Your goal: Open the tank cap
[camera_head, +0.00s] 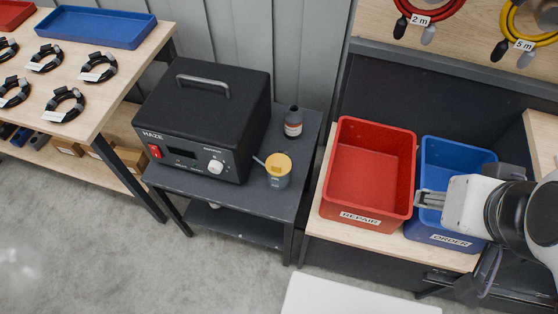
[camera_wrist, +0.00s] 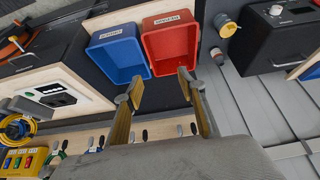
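A black haze machine (camera_head: 205,115) marked HAZE stands on a dark side table, with a handle on top and a knob on its front. A yellow round cap (camera_head: 278,164) sits on a small grey container (camera_head: 278,181) at the machine's right; a thin pale piece sticks out at its left. The yellow cap also shows near the top of the wrist view (camera_wrist: 228,29). My gripper (camera_head: 430,198) is over the blue bin, well to the right of the cap. In the wrist view its two fingers (camera_wrist: 160,84) are spread apart with nothing between them.
Coiled cables (camera_head: 65,103) and a blue tray (camera_head: 95,27) lie on the left bench.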

